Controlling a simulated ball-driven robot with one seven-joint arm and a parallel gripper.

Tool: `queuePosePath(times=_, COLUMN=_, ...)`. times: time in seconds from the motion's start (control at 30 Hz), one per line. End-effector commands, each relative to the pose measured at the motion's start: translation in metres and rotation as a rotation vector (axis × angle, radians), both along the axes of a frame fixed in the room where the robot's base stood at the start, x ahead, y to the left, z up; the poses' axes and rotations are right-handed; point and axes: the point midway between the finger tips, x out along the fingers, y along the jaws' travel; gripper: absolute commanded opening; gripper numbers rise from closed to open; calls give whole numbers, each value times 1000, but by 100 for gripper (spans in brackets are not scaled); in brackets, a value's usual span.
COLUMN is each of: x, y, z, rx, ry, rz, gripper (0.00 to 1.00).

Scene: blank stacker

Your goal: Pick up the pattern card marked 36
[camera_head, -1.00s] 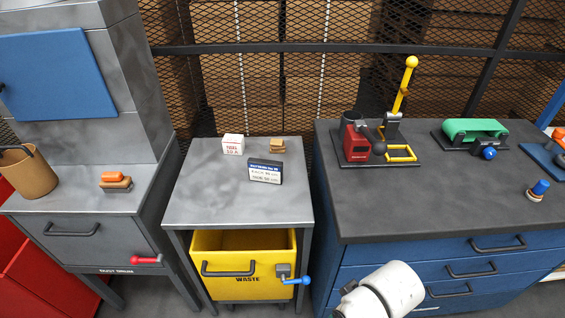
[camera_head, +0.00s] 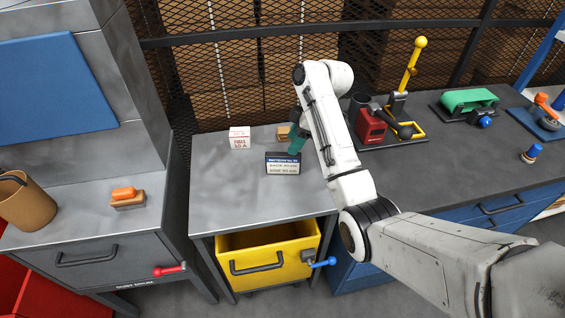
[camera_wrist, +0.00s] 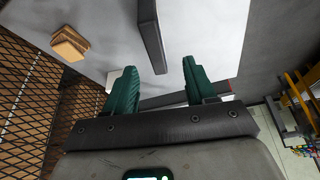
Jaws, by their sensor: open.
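The pattern card (camera_head: 283,167) is a small dark block with a blue header and white lettered strips. It stands on the grey table top, and its number is too small to read surely. In the wrist view the card (camera_wrist: 150,35) shows nearly edge-on as a dark bar. My gripper (camera_head: 296,144) is open, its green fingers just behind and above the card's right end. In the wrist view my gripper (camera_wrist: 159,65) has the bar's near end in the gap between its fingertips, with space on both sides. I cannot tell the depth between them.
A white lettered box (camera_head: 240,139) stands behind and left of the card. A yellow waste drawer (camera_head: 270,262) is below. The table's left front is clear.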

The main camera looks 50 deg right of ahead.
Motion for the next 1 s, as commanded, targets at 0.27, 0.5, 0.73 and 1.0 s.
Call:
queuePosePath(times=0.27, x=11, y=11, z=-38, rx=1, ry=3, rz=1, gripper=55)
queuePosePath(times=0.5, x=17, y=14, z=-51, rx=1, ry=3, rz=1, gripper=55)
queuePosePath(times=0.73, x=32, y=19, z=-77, rx=1, ry=4, rz=0, gripper=55)
queuePosePath(times=1.0, x=36, y=23, z=-92, rx=0, ry=1, rz=-1, gripper=55)
